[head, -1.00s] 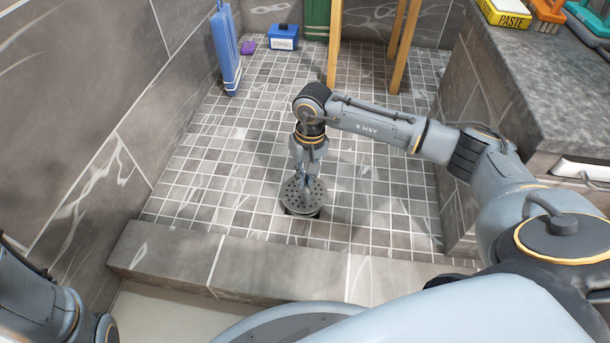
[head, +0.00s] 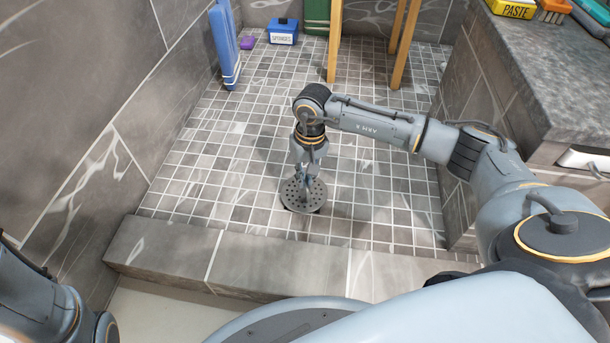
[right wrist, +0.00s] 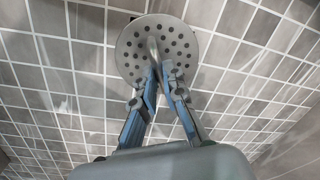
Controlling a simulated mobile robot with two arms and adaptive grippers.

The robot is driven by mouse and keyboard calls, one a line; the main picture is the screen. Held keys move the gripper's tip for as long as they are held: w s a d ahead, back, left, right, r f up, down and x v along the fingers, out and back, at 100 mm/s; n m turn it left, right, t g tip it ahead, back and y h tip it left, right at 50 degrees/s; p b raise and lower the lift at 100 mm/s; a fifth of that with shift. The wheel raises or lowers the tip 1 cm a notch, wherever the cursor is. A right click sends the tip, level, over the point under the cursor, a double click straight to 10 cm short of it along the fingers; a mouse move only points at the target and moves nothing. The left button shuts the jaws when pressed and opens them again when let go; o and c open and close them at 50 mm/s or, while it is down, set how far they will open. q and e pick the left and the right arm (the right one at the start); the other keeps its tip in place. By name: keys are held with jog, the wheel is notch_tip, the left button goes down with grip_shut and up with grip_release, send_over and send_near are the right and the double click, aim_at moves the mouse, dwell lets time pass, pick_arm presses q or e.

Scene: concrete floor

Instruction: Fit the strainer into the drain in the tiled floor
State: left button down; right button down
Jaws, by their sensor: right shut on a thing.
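The strainer (head: 294,197) is a round grey disc with several holes, low over the tiled floor (head: 215,190) in the head view. My right gripper (head: 306,183) points down and is shut on the strainer's raised middle grip. In the right wrist view, the strainer (right wrist: 133,50) shows its perforated face, with the fingers (right wrist: 157,68) closed on the grip. A dark edge shows under the strainer in the head view; the drain itself is hidden. I cannot tell whether the strainer touches the floor. My left gripper is outside the views; only part of the left arm shows.
A tiled curb (head: 285,262) runs along the front of the floor. A grey counter (head: 530,90) stands at the right. Wooden legs (head: 334,45), a blue sponge box (head: 284,32) and a blue upright object (head: 224,48) are at the back. Tiles around the strainer are clear.

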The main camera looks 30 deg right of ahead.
jog(key=shift+f+b, duration=0.45)
jog(key=shift+f, duration=0.25)
jog(key=c, duration=1.4)
grip_release()
jog(key=shift+o, duration=0.2)
jog(key=shift+r, duration=0.15)
notch_tip(320, 180, up, 12)
jog(key=d, duration=0.1)
